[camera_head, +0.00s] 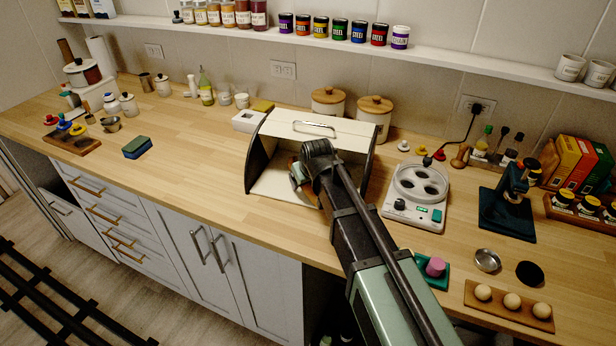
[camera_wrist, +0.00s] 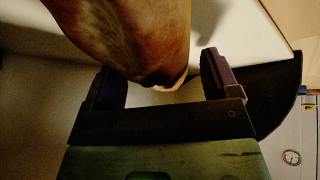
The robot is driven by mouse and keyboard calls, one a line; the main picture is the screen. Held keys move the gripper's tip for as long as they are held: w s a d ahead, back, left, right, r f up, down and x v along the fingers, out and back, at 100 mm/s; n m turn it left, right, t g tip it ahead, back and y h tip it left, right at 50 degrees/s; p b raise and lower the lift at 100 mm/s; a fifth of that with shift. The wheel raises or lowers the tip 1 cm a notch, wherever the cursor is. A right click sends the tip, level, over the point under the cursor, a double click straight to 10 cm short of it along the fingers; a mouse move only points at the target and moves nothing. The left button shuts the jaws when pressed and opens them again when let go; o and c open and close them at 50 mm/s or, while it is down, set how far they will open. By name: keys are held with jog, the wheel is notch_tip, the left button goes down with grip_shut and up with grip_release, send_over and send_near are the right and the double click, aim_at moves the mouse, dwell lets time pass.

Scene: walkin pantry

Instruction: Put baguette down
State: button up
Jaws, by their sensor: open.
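The baguette (camera_wrist: 135,35) is a large brown loaf end filling the upper middle of the wrist view. My gripper (camera_wrist: 158,65) is open, with one dark finger on each side of the loaf's lower end. The loaf overlaps the left finger in the picture, and a gap shows before the right finger. I cannot tell whether either finger touches it. In the head view, my arm reaches into the open bread bin (camera_head: 345,134), which has a white lid and dark curved sides. A small brown part shows at my gripper (camera_head: 300,175); the loaf is mostly hidden there.
Two lidded canisters (camera_head: 327,103) stand behind the bin. A white device with round wells (camera_head: 418,190) stands close on its right. A white box (camera_head: 247,121) is at its back left. The counter left of the bin (camera_head: 195,160) is largely clear.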

jog(key=p+v, duration=0.9)
jog(key=v, duration=0.3)
jog(key=s+d+f+m+g+h, duration=0.1)
jog(key=s+d+m+g, duration=0.5)
jog(key=s+d, duration=1.1)
jog(key=shift+d+f+h, duration=0.4)
jog(key=shift+d+f, duration=0.15)
jog(key=shift+f, duration=0.25)
